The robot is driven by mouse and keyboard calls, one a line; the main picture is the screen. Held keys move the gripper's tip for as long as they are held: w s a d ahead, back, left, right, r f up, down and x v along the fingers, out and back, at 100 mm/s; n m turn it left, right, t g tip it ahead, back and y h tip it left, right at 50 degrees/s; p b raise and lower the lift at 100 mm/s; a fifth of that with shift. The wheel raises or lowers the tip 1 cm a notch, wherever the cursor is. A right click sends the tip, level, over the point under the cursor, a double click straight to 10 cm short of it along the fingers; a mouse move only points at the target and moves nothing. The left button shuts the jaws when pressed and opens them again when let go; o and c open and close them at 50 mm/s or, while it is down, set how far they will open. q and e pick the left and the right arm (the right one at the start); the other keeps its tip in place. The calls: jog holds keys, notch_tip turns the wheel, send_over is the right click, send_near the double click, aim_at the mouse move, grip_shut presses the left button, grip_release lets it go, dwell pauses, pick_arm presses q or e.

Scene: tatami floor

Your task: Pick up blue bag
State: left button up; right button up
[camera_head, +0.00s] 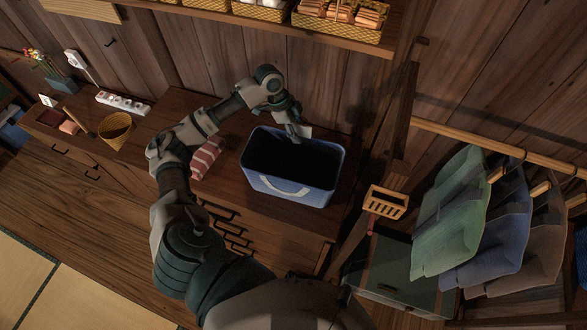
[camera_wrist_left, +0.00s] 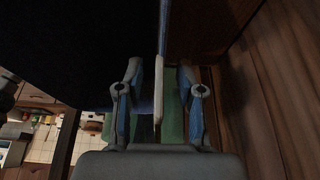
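The blue bag (camera_head: 315,195) stands upright and open on a wooden cabinet, its inside dark. A pale handle shows on its near side. My left gripper (camera_head: 299,133) reaches down at the bag's far rim. In the left wrist view, the two fingers of my left gripper (camera_wrist_left: 161,92) are apart, one on each side of the bag's thin blue wall (camera_wrist_left: 164,28) and a pale handle strip (camera_wrist_left: 159,85). Gaps show between the fingers and the strip. My right gripper is not in view.
A red-and-white striped item (camera_head: 207,158) lies left of the bag, beside my left arm. A woven basket (camera_head: 116,130) stands farther left. A wooden wall rises close behind the bag, with a shelf (camera_head: 270,20) above. Hanging clothes (camera_head: 455,215) are at right.

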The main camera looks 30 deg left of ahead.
pick_arm(q)
jog(key=shift+c, duration=0.2)
jog(key=shift+a, duration=0.1)
grip_shut()
